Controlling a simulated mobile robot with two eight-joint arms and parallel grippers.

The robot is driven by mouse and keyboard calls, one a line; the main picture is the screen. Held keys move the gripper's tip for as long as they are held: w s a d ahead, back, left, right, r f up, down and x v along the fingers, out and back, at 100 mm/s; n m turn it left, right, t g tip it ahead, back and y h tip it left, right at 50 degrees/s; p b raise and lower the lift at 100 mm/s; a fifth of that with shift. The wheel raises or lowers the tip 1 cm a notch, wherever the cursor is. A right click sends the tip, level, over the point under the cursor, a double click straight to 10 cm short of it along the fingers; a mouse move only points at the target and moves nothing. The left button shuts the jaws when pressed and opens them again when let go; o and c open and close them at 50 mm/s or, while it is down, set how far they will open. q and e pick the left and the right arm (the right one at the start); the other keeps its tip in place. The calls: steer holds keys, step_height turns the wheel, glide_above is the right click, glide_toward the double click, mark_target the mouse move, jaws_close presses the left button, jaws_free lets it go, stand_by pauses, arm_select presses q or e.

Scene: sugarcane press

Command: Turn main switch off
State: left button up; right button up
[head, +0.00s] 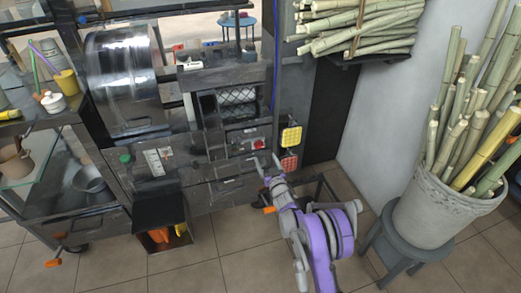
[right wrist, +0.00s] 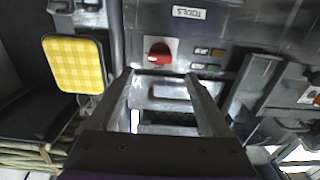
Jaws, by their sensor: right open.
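The likely main switch, a red knob on a pale plate, sits on the front of the dark press in the head view (head: 258,144). It also shows in the right wrist view (right wrist: 160,54), just beyond my fingertips. My right gripper (head: 265,160) is open and empty in front of the panel, just below the knob. In the right wrist view the gripper's two fingers (right wrist: 157,77) stand wide apart, with the knob roughly between and ahead of them. I see no contact with the knob. My left gripper is not in view.
A yellow checked pad (head: 291,136) and a red one (head: 289,162) hang just right of the knob. A green button (head: 125,158) is farther left. A bucket of cane (head: 440,215) stands on a stool (head: 383,243) at right. The tiled floor in front is mostly clear.

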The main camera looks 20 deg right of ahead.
mark_target(260, 148)
steer(key=w, duration=0.7)
steer(key=shift+w+a, duration=0.15)
steer(key=shift+w, duration=0.1)
steer(key=shift+c, duration=0.3)
jaws_close()
